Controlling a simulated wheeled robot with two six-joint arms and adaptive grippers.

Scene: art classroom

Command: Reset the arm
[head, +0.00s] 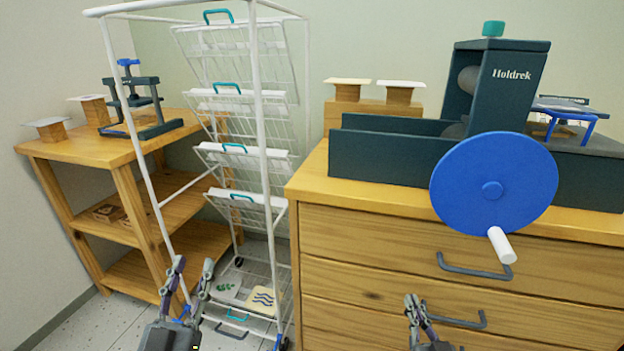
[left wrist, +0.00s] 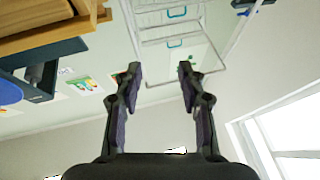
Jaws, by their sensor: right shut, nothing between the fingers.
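My left gripper (head: 192,270) is at the lower left of the head view, in front of the white wire drying rack (head: 262,130). Its two fingers are spread with nothing between them, and they show the same in the left wrist view (left wrist: 158,72). My right gripper (head: 415,300) is at the bottom of the head view, in front of the wooden drawer cabinet (head: 380,250). Its fingers are together and empty.
A dark press marked Holdrek (head: 390,150) with a blue wheel (head: 480,170) and white handle (head: 502,245) stands on the cabinet. A wooden shelf table (head: 80,150) with a small dark press (head: 150,125) stands at left. Prints (head: 262,298) lie on the rack's bottom shelf.

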